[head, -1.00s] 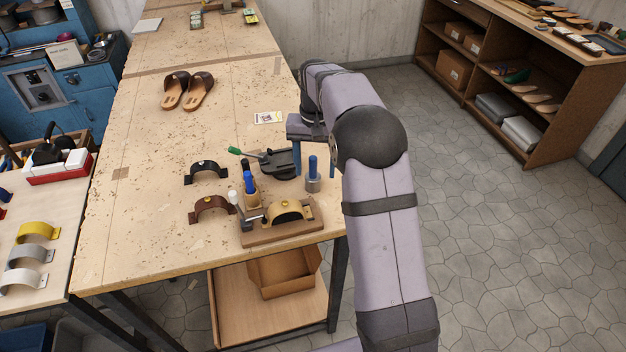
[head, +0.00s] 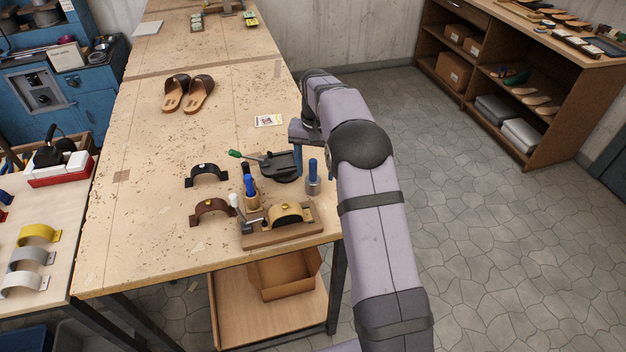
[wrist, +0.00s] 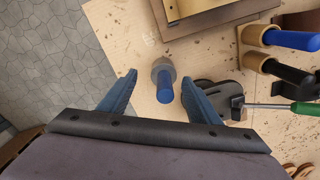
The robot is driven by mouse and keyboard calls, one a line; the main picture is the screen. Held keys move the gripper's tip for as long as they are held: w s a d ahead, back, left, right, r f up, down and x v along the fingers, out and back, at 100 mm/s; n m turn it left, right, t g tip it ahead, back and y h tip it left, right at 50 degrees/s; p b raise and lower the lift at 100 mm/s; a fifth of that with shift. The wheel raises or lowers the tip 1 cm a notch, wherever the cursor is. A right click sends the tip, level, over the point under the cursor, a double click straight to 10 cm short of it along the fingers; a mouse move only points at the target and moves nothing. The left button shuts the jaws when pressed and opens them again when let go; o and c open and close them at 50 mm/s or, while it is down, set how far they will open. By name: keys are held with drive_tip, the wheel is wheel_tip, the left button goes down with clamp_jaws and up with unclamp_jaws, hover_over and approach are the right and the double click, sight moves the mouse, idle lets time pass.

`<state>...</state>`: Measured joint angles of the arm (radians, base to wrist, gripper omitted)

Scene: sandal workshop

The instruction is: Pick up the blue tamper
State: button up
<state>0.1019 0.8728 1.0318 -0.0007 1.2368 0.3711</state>
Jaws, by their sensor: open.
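The blue tamper (head: 313,178) has a blue handle on a round grey metal foot and stands upright near the right edge of the workbench (head: 140,215). In the wrist view the tamper (wrist: 164,88) shows between the two blue fingers of my gripper (wrist: 158,79), which are apart with nothing gripped. In the head view my gripper (head: 298,163) hangs just behind and left of the tamper; one finger shows clearly and the other is hidden. The fingers appear above the tamper's foot level, not touching it as far as I can tell.
A black swivel base with a green-handled lever (head: 280,164) stands close left of the tamper. Sandals (head: 188,94) lie farther back; the bench's middle is clear.

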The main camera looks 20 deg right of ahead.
sight(313, 160)
drive_tip(key=f+p, duration=0.1)
drive_tip(key=f, duration=0.1)
drive_tip(key=f+p, duration=0.1)
drive_tip(key=shift+w+a+f+p, duration=0.15)
drive_tip(key=shift+a+f+p, duration=0.1)
drive_tip(key=shift+a+p, duration=0.05)
drive_tip(key=shift+f, duration=0.75)
drive_tip(key=c, duration=1.2)
drive_tip(key=shift+r, duration=0.1)
wheel_tip(313, 160, up, 10)
drive_tip(key=b, duration=0.3)
